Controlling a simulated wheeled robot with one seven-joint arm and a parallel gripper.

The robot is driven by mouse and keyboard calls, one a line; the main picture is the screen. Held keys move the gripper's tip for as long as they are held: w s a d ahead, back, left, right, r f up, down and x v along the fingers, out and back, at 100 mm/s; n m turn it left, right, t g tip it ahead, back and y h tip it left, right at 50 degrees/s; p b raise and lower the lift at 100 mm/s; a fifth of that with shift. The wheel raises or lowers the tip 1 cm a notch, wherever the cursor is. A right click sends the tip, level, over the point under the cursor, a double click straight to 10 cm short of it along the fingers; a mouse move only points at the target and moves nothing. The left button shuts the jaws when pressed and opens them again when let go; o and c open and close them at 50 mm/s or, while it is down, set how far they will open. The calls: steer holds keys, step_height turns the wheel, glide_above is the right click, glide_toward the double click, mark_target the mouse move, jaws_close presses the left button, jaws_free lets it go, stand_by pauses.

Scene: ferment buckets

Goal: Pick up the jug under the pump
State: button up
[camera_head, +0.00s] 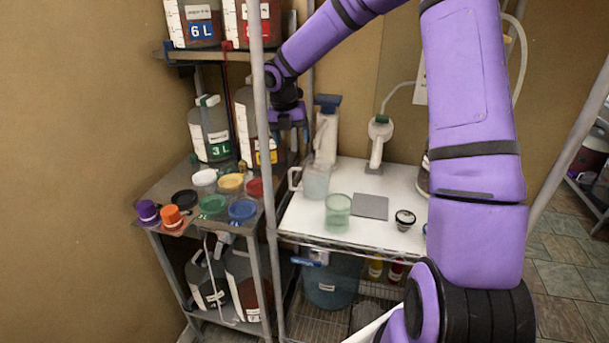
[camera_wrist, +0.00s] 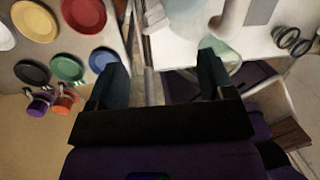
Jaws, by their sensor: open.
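A clear jug (camera_head: 316,182) with a handle on its left stands on the white worktop, below the front of a white pump (camera_head: 326,138) with a blue-grey top. My gripper (camera_head: 288,118) is above and to the left of the jug in the head view, partly behind the shelf post, its fingers not clear there. In the wrist view my gripper (camera_wrist: 161,82) has two dark fingers spread apart with nothing between them.
A green-tinted cup (camera_head: 338,211) stands in front of the jug, beside a grey mat (camera_head: 370,207) and a small jar (camera_head: 404,220). A second pump (camera_head: 379,140) is at the back. A metal post (camera_head: 265,170) separates the worktop from a shelf with coloured lids (camera_head: 243,210).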

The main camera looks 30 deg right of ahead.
mark_target(309, 179)
steer(key=shift+w+f, duration=0.2)
steer(key=shift+f, duration=0.25)
step_height(309, 179, down, 10)
steer(key=d, duration=0.2)
steer(key=shift+r, duration=0.15)
steer(key=shift+w, duration=0.1)
jaws_close()
steer(key=shift+r, duration=0.15)
